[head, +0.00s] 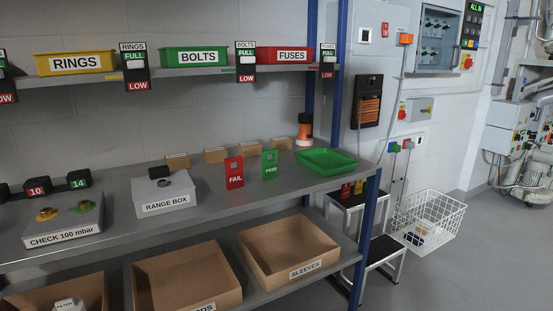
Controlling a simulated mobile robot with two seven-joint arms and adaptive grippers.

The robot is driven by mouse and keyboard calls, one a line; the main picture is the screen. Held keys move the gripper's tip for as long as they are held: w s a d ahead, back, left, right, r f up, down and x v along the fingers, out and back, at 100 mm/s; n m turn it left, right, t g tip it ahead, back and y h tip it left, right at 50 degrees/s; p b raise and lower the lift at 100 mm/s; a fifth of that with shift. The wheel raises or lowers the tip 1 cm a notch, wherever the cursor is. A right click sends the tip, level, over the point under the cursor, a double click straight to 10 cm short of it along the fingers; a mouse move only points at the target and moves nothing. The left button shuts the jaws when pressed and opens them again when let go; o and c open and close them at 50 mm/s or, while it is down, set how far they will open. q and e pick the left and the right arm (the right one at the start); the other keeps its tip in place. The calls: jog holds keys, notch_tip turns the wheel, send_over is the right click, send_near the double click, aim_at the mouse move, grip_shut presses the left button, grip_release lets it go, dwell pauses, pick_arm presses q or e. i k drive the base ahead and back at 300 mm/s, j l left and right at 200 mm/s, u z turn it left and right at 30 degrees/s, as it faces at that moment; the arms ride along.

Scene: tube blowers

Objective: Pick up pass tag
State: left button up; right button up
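The green pass tag (270,164) stands upright on the middle shelf, in the head view just right of centre. The red fail tag (234,172) stands to its left, a small gap apart. Both tags have a hole near the top and white lettering. Neither of my grippers shows in this view, and nothing is seen touching the pass tag.
A green tray (327,160) lies right of the tags, near a blue post (368,235). A range box (163,194) stands to the left. Small cardboard boxes (215,155) line the back. The shelf in front of the tags is clear. Bins (285,249) fill the shelf below.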

aim_at(271, 168)
jog(key=i+l+u, duration=0.1)
jog(key=l, duration=0.25)
jog(key=i+l, duration=0.3)
jog(key=i+l+u, duration=0.15)
jog(key=l, duration=0.25)
jog(key=i, duration=0.05)
